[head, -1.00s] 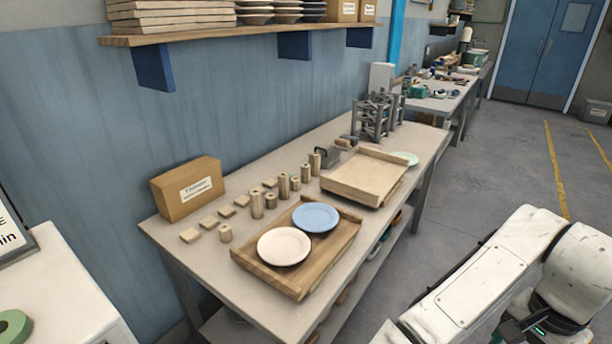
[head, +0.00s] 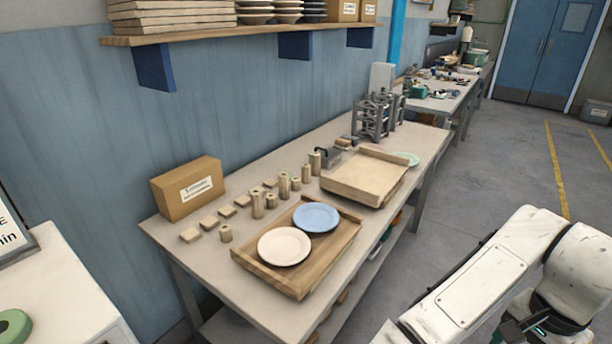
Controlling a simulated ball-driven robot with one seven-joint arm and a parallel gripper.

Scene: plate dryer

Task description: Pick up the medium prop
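Several wooden cylinder props of different heights stand upright in a loose row on the workbench (head: 190,265). A short prop (head: 226,233) stands nearest the bench's left end. A taller prop (head: 257,204) stands behind the wooden tray, with a shorter one (head: 271,201) beside it. More props (head: 284,185), (head: 306,173) and (head: 315,163) stand farther right. I cannot tell for sure which is the medium one. My arm is at the lower right, away from the bench. My gripper (head: 535,325) shows only in part at the bottom edge, apart from all props; its fingers are unclear.
A wooden tray (head: 250,264) holds a cream plate (head: 284,246) and a blue plate (head: 316,217) in front of the props. Flat wooden blocks (head: 209,222) and a cardboard box (head: 187,188) lie behind. A second tray (head: 365,179) is farther right. Floor at right is clear.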

